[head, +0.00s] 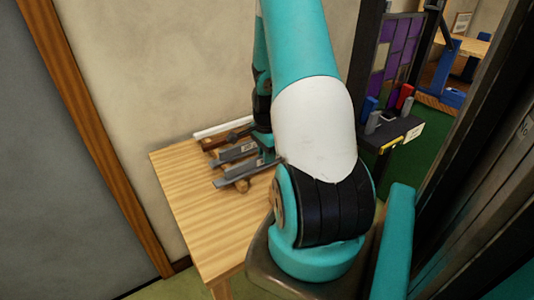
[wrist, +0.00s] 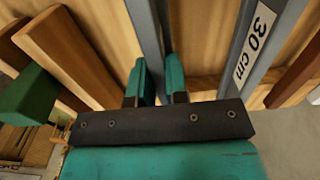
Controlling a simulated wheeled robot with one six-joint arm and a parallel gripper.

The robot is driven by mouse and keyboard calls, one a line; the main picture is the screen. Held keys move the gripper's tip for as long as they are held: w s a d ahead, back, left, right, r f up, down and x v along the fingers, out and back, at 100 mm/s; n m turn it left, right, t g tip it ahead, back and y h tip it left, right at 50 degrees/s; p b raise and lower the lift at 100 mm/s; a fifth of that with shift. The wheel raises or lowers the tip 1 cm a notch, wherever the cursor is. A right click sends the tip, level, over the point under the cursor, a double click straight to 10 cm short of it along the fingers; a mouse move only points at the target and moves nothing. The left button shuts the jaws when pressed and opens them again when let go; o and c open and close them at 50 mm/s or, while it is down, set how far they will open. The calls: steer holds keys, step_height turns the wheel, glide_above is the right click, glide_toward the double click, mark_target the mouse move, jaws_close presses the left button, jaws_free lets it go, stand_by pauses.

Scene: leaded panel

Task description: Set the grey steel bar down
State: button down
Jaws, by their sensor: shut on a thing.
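My gripper (wrist: 158,85) is shut on a grey steel bar (wrist: 148,35), which runs lengthwise between its two teal fingers in the wrist view. In the head view this appears to be the nearer grey bar (head: 230,178), low over the wooden table (head: 205,218); I cannot tell whether it touches its support. A second grey bar (wrist: 238,72) with a white "30 cm" label lies apart, to the right of the held one. My arm hides most of the gripper in the head view.
Wooden bars (wrist: 70,45) and a green block (wrist: 30,95) are left of my fingers; a reddish-brown bar (wrist: 300,65) is at the right. A white rod (head: 223,128) lies along the wall. The table's front part is clear. A dark stand (head: 395,130) with coloured items is at the right.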

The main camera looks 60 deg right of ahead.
steer(key=shift+f, duration=0.25)
steer(key=c, duration=1.1)
jaws_free()
steer(key=shift+r, duration=0.15)
